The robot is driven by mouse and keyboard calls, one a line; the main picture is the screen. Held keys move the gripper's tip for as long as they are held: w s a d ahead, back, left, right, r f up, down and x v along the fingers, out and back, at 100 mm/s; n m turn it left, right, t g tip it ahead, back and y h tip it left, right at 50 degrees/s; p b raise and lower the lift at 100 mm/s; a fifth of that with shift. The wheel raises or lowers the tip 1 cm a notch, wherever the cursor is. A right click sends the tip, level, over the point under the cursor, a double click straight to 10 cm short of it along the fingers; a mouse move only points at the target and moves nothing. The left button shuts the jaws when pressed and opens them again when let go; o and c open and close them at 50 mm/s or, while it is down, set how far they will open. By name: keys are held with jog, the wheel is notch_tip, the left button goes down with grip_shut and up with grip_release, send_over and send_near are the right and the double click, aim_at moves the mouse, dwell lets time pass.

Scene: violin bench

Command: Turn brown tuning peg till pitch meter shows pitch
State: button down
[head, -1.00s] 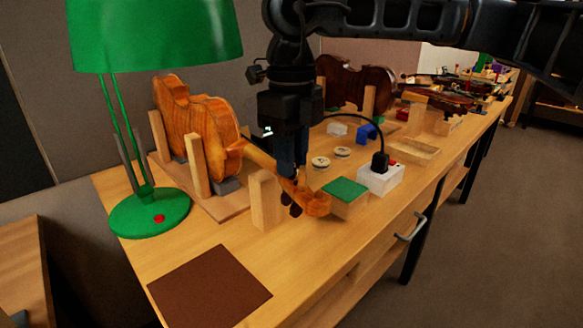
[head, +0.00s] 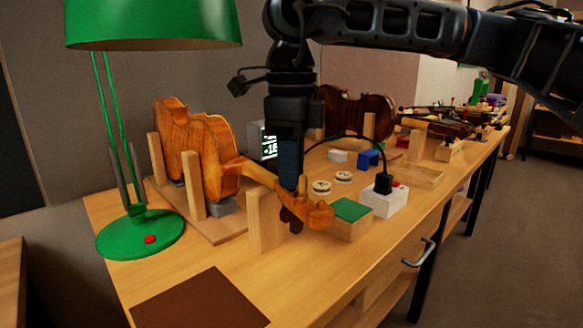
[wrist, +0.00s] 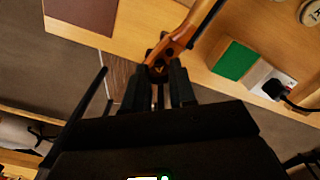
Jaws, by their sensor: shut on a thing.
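An orange-brown violin (head: 200,150) rests on its side in a wooden cradle, its neck reaching right to the scroll (head: 320,214). My gripper (head: 291,188) points down at the pegbox and is shut on a tuning peg there. The held peg is mostly hidden by the fingers. Dark brown pegs (head: 290,220) show below the pegbox. In the wrist view, my gripper (wrist: 160,76) has its fingertips at the pegbox (wrist: 170,48). The pitch meter (head: 268,143) is a dark screen with pale marks, partly hidden behind my gripper; I cannot read it.
A wooden post (head: 266,222) stands under the neck. A green-topped block (head: 349,212) and a white box (head: 383,203) with a black plug and cable are close on the right. A green lamp (head: 140,234) stands left. A brown mat (head: 200,298) lies in front.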

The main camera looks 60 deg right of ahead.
jog(key=c, duration=0.9)
grip_release()
jog(key=shift+r, duration=3.95)
